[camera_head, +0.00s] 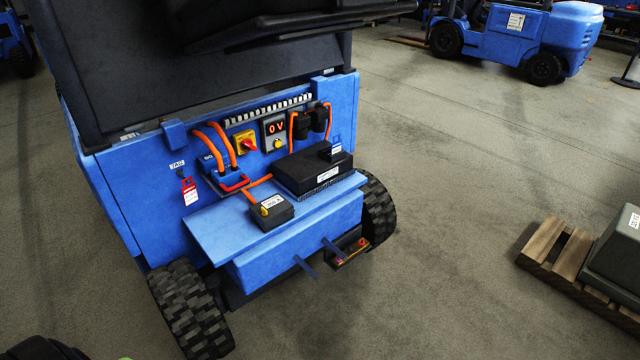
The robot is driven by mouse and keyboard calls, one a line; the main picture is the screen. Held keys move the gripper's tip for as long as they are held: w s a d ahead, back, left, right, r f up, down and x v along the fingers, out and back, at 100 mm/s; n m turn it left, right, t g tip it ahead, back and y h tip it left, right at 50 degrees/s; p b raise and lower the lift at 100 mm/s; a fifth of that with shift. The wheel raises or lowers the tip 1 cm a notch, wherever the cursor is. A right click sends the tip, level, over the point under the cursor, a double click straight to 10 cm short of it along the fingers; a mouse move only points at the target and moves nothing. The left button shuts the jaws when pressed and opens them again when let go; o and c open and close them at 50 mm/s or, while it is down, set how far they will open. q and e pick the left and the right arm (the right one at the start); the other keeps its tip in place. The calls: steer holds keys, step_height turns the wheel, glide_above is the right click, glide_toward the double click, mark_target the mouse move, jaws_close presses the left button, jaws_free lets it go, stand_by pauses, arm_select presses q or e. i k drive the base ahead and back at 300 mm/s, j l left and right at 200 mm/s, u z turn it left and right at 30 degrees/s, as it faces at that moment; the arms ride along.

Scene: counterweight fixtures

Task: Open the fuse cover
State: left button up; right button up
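A blue vehicle (150,222) stands with its rear electrical panel facing me. A large black box (305,175) with a white label lies on its blue shelf (215,240). A small dark box (272,214) with a yellow knob and a white label sits nearer the shelf's front edge. I cannot tell for certain which of them is the fuse cover; the labels are too small to read. Neither gripper is clearly visible. A dark rounded shape at the bottom left edge may be part of my arm.
The panel carries a display (275,128) reading 0 V, a red-and-yellow switch (245,143), orange cables (226,144) and a red tag (188,190). A raised black lid (210,70) overhangs it. A pallet (562,258) lies at right. The floor between is clear.

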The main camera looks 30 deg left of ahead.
mark_target(279, 209)
steer(key=u, duration=0.4)
steer(key=i+l+u, duration=0.1)
steer(key=u, duration=0.3)
steer(key=l+u, duration=0.1)
steer(key=u, duration=0.3)
steer(key=i+l+u, duration=0.1)
steer(key=u, duration=0.3)
